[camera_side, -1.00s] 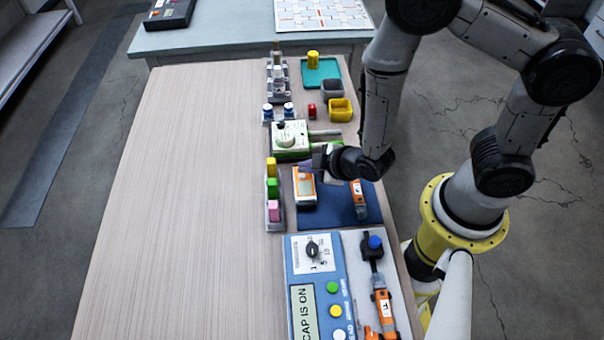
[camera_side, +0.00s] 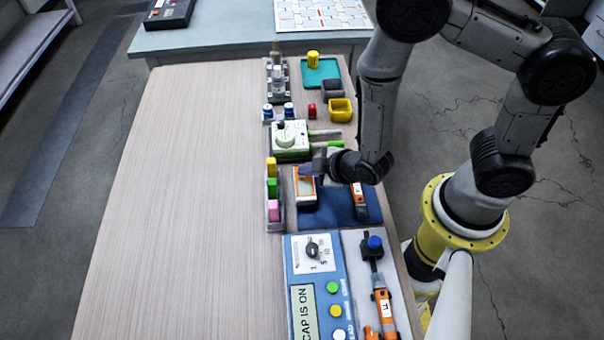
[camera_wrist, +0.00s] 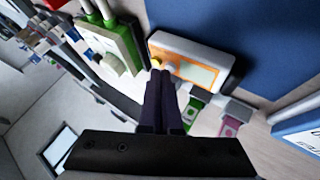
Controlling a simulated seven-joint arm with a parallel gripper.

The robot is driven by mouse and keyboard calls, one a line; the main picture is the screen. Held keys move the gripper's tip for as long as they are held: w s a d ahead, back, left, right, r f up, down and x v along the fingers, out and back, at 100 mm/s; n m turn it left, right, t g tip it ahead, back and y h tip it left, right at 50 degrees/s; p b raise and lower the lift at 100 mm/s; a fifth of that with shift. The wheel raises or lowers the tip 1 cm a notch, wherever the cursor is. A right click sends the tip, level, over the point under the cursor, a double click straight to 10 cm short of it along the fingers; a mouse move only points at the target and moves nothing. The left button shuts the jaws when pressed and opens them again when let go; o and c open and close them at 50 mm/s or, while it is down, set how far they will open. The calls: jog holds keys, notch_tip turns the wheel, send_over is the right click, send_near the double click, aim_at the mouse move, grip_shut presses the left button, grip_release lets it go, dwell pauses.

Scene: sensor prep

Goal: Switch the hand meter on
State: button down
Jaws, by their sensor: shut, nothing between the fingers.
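The hand meter (camera_side: 306,190) is a white and orange device with a pale screen. It lies on the blue mat (camera_side: 340,210) in the side view. In the wrist view the hand meter (camera_wrist: 196,68) shows an orange frame around its screen and a yellow button (camera_wrist: 157,64) near one end. My gripper (camera_wrist: 161,74) is shut with nothing in it. Its dark fingertips are at the meter's edge right by the yellow button; I cannot tell whether they touch it. In the side view my gripper (camera_side: 308,172) is over the far end of the meter and partly hides it.
A rack with yellow, green and pink blocks (camera_side: 272,188) stands close left of the meter. A green and white device with a knob (camera_side: 290,140) is just behind. An orange tool (camera_side: 359,198) lies on the mat. A blue panel (camera_side: 330,270) is in front. The table's left is clear.

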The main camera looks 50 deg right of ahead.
aim_at(307, 179)
jog(key=shift+f, duration=0.2)
dwell(0.5)
jog(key=shift+r, duration=0.8)
jog(key=shift+r, duration=2.5)
